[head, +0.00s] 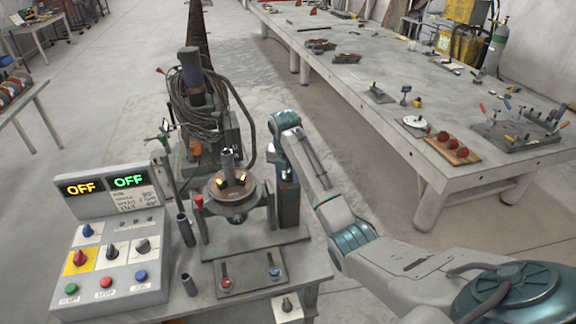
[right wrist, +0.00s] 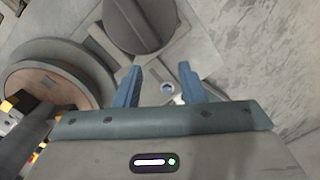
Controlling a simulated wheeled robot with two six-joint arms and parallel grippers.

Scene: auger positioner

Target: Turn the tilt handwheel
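The positioner (head: 262,242) stands on the bench in the head view, with its round brown-topped table (head: 230,186) facing up. The same table (right wrist: 45,75) shows at the left of the right wrist view. A dark grey round part with a ridge across it (right wrist: 140,22) lies beyond my fingers; I cannot tell whether it is the tilt handwheel. My right gripper (right wrist: 160,70) is open, its two blue fingers apart. A small pale ring with a bluish middle (right wrist: 167,88) shows between them, not visibly gripped. In the head view my right arm reaches beside the positioner. My left gripper is out of view.
A control box (head: 112,250) with two OFF displays stands left of the positioner. A cable-wrapped machine (head: 195,110) is behind it. A long grey table (head: 400,90) with tools is at the right. Open floor lies between.

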